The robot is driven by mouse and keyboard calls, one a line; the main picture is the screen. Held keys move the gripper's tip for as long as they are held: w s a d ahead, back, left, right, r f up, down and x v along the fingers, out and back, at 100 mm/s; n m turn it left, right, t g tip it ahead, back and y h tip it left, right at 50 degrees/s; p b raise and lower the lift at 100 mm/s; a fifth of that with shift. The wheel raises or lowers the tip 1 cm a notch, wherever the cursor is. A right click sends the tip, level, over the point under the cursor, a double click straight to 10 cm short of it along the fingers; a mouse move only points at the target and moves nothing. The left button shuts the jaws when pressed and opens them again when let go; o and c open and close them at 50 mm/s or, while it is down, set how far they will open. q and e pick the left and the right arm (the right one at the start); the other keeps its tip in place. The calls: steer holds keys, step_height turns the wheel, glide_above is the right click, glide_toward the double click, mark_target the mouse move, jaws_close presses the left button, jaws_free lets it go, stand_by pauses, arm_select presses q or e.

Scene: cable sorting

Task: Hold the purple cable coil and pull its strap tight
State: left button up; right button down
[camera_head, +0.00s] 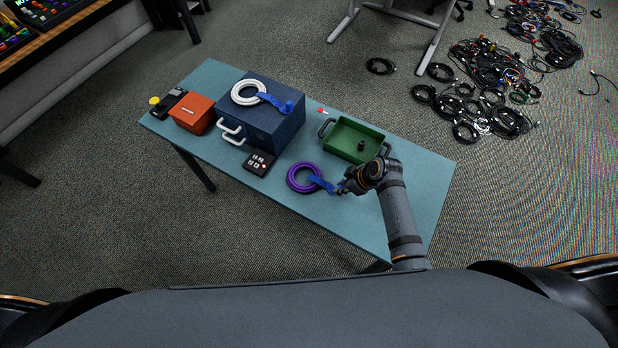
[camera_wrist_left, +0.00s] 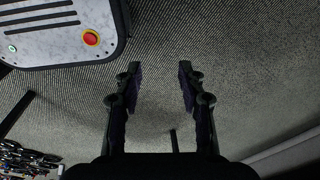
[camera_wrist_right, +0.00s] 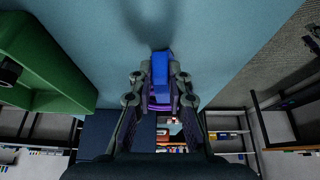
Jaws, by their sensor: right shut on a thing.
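The purple cable coil (camera_head: 292,178) lies on the teal table, with a blue strap (camera_head: 318,181) running from its right side. My right gripper (camera_head: 343,187) is at the strap's free end, right of the coil. In the right wrist view the right gripper (camera_wrist_right: 160,100) is shut on the blue strap (camera_wrist_right: 161,66), and part of the purple coil (camera_wrist_right: 148,106) shows behind the fingers. My left gripper (camera_wrist_left: 160,70) is open and empty, with carpet beyond its fingers. The left arm does not show in the head view.
The table's right end is clear.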

arm_select(q)
steer(key=shift+o, duration=1.1)
steer(key=shift+a, duration=0.1)
steer(key=w+d+r+n, duration=0.1)
steer(key=w, duration=0.4)
steer(key=w+d+r+n, duration=0.1)
steer(key=w, duration=0.4)
steer(key=w+d+r+n+g, duration=0.1)
steer(key=w, duration=0.4)
steer(key=shift+d+r+n, duration=0.25)
steer(key=shift+r+n, duration=0.15)
steer(key=w+d+r+n+g, duration=0.1)
steer(key=w+d+r+n, duration=0.3)
steer(key=w+r, duration=0.8)
step_height(320, 180, up, 21)
steer(key=n+g+h, duration=0.1)
steer(key=n+h, duration=0.4)
glide_above(297, 185)
steer(key=w+a, duration=0.3)
steer(key=a, duration=0.1)
steer(key=x, duration=0.8)
steer(key=s+x, duration=0.1)
steer(key=x, duration=0.2)
steer(key=shift+a+f, duration=0.1)
steer(key=shift+f, duration=0.3)
jaws_close()
